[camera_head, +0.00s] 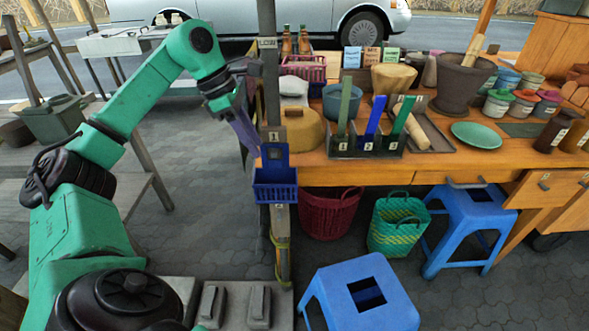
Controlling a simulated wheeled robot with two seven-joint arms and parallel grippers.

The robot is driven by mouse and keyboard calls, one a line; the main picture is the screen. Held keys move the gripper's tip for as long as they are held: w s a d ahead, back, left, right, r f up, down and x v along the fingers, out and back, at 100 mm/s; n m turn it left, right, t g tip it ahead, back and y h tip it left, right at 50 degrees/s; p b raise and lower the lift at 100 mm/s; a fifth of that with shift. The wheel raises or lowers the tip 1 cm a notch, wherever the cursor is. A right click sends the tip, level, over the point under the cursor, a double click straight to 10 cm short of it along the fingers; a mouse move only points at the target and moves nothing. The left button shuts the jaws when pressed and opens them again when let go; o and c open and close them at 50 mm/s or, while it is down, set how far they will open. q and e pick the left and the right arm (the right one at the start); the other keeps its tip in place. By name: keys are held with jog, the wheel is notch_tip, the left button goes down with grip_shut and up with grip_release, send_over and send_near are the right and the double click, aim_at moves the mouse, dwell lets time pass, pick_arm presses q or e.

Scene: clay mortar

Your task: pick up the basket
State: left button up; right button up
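Several baskets are in view. A small blue basket (275,188) with a tall back hangs on the wooden post at the table's left end. A dark red basket (328,214) and a green woven basket (397,226) with handles stand on the ground under the table. My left gripper (254,146) points down and right, just above and left of the blue basket's back. It appears empty; whether its fingers are apart is unclear, and so is contact with the blue basket. My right gripper is not in view.
The wooden table (455,168) holds pots, a mortar (461,82), a green plate (476,135) and a divided holder. Blue stools stand in front (358,296) and under the table (471,215). A car is parked behind.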

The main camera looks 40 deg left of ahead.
pick_arm(q)
jog(key=f, duration=0.2)
jog(key=b, duration=0.2)
send_over(275, 186)
jog(key=s+a, duration=0.2)
notch_tip(275, 186, down, 4)
jog(key=f, duration=0.1)
jog(key=x, duration=0.6)
jog(key=shift+w+r+b, duration=0.1)
jog(key=shift+w+b, duration=0.25)
jog(key=shift+w, duration=0.15)
grip_shut()
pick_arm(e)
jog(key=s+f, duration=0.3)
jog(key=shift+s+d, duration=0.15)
